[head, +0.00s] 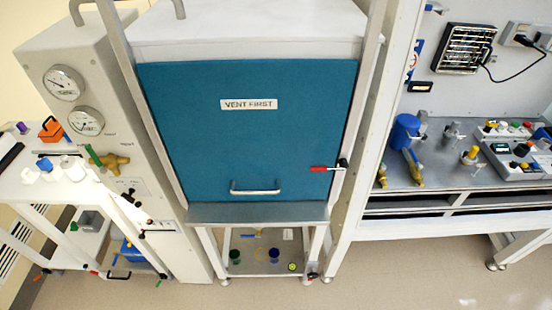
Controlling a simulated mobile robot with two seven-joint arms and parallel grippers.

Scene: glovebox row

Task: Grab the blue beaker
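No thing is clearly recognisable as a blue beaker. A small dark blue cup-like vessel (274,255) stands on the low shelf under the teal door, with a green one (235,256) to its left. A larger blue cylindrical vessel (405,131) stands on the right-hand bench; it may be a canister. The teal door (250,140) marked "VENT FIRST" is shut and hides the cabinet's inside. Neither of my grippers is in view.
A red-tipped handle (320,169) sits at the door's right edge. A grey ledge (258,213) juts out below the door. A white cart (72,192) with small items stands left. Gauges (64,83) and a brass valve (116,163) are beside it. The front floor (400,285) is clear.

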